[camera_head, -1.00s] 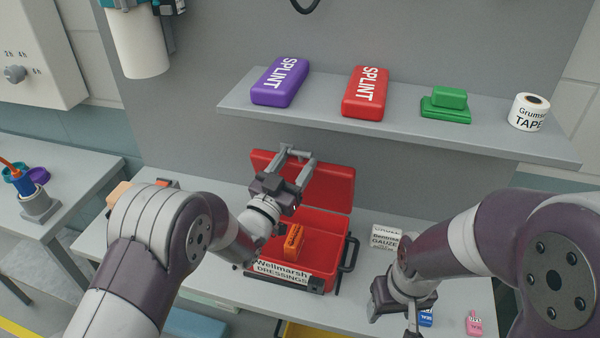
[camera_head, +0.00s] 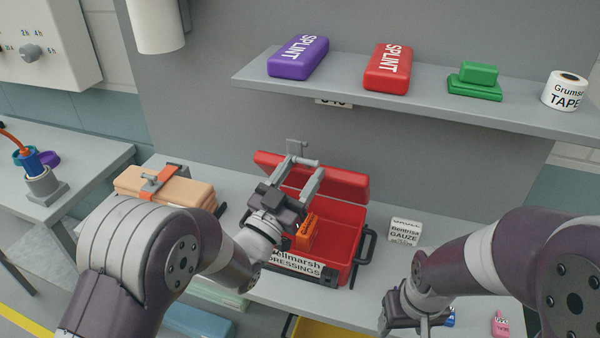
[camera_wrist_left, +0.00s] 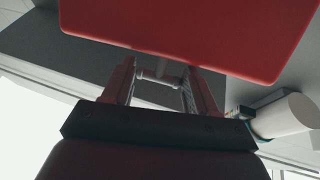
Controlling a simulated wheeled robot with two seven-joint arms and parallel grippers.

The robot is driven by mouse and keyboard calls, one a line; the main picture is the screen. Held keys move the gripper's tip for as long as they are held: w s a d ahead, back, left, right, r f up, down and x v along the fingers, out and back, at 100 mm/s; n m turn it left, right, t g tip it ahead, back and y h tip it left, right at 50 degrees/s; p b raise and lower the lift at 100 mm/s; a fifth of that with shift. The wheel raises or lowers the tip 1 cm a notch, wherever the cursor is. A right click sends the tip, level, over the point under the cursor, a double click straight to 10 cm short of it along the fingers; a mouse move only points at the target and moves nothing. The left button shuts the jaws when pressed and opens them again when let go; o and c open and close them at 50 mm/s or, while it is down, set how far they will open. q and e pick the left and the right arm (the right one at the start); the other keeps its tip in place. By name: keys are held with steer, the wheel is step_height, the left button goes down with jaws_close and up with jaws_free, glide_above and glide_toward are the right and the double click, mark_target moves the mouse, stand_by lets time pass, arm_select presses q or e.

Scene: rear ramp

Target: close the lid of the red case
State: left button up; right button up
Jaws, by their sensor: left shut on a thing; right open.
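The red case (camera_head: 342,268) stands on the bench, open at the front, with a "Wellmarsh DRESSINGS" label. My left gripper (camera_head: 303,165) is shut on the lid's grey T-shaped handle (camera_head: 297,147); the handle bar (camera_wrist_left: 160,76) shows between the fingers in the wrist view. An orange box (camera_head: 307,232) is inside the case. My right gripper (camera_head: 415,322) is open, low at the right; its fingertips are partly hidden.
A gauze box (camera_head: 405,231) stands right of the case, and a strapped tan case (camera_head: 165,188) lies to the left. The shelf (camera_head: 420,100) above holds purple and red splints, green blocks and tape. Small blue and pink items lie near my right gripper.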

arm_select(q)
steer(key=shift+f, duration=0.45)
steer(key=o, duration=1.3)
steer(key=shift+o, duration=0.9)
steer(key=shift+s+d, duration=0.2)
steer(key=shift+w+a, duration=0.1)
steer(key=shift+s+a+f, duration=0.15)
steer(key=shift+s, duration=0.1)
steer(key=b+v, duration=0.3)
steer(key=v, duration=0.8)
steer(key=shift+s+a, duration=0.15)
steer(key=shift+s, duration=0.3)
